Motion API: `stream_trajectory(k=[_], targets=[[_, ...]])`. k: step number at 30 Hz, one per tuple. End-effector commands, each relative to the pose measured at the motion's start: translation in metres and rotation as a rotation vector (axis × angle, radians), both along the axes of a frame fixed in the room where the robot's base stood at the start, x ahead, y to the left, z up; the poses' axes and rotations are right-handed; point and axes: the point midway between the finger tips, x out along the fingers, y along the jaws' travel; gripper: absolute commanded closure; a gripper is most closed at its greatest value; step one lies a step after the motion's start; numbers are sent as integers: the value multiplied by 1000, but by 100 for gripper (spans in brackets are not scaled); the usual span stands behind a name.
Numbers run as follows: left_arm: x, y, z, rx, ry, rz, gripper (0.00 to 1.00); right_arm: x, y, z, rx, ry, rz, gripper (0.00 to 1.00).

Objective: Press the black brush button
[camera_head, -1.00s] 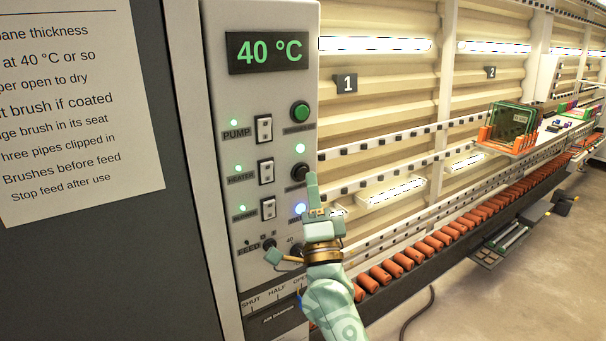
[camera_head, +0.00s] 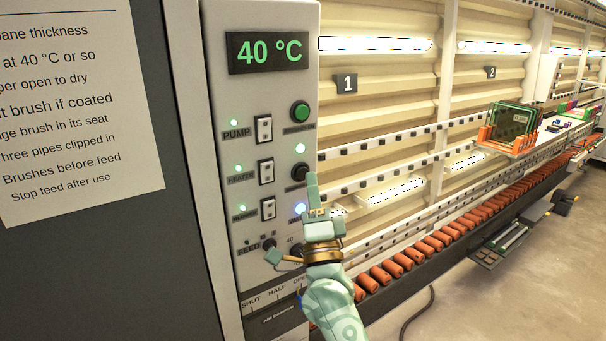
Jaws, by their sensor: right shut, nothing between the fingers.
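The black brush button (camera_head: 300,172) is a round black button on the light control panel (camera_head: 222,130), below the green button (camera_head: 300,111) and a small green light. Its label below is too small and partly covered to read. My right gripper (camera_head: 313,179) is shut and empty, its fingers pointing up. The fingertip is at the lower right edge of the black button in this view. I cannot tell whether it touches the button. A blue-white light (camera_head: 300,209) glows just left of the gripper, partly covered. My left gripper is not in view.
Rocker switches (camera_head: 264,128) labelled pump and heater, plus a third, line the panel's left. A feed knob (camera_head: 269,244) is below, close to the gripper's side. The display (camera_head: 267,53) reads 40 °C. Orange rollers (camera_head: 421,249) and a rack with green-edged panes (camera_head: 510,128) are at right.

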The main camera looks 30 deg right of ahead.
Motion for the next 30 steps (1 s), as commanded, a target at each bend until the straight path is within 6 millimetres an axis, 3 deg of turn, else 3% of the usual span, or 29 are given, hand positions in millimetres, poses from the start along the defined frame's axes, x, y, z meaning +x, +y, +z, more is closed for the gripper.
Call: stream_trajectory(k=[30], targets=[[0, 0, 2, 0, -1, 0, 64, 11, 1, 0, 0, 0, 0, 100]])
